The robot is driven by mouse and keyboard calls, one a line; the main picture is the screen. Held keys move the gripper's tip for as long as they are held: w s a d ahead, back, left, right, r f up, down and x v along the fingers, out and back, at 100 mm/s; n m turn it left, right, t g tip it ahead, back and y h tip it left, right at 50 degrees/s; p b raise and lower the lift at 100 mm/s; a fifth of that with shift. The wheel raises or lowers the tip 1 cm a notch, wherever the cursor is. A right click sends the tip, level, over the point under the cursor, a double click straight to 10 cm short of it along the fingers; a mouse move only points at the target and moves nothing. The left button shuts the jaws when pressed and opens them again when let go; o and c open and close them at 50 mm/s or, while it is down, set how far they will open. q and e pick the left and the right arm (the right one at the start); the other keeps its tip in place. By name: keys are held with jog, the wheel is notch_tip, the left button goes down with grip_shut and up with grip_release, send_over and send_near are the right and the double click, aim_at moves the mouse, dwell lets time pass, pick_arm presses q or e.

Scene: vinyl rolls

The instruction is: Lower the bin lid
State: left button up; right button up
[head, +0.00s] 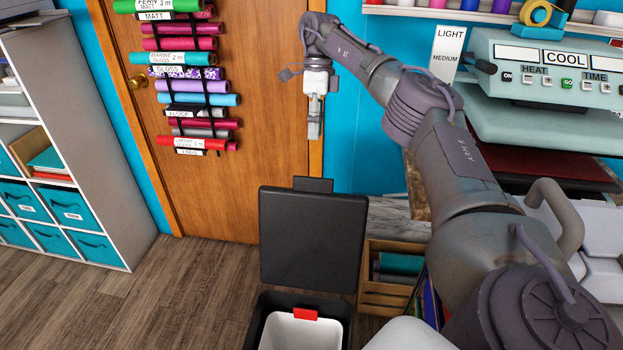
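The bin (343,306) stands on the floor at the bottom centre of the head view, black outside with a white liner (298,334) and a red tab (305,314) at its back rim. Its dark lid (313,240) stands raised, nearly upright, behind the opening. My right gripper (315,130) hangs pointing down, above the lid and apart from it, in front of the wooden door. Its fingers look close together, but I cannot tell whether they are open or shut. My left gripper is not in view.
A wooden crate (385,297) stands close to the right of the bin. A worktop with a heat press (545,75) is at the right. Vinyl rolls (190,85) hang on the door. A shelf unit (75,150) is at the left, with clear floor (170,290) between.

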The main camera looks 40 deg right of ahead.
aim_at(311, 181)
jog(key=x, duration=1.3)
jog(key=shift+a+f+p, duration=0.1)
jog(key=shift+f+p, duration=0.05)
jog(key=shift+p, duration=0.2)
grip_shut()
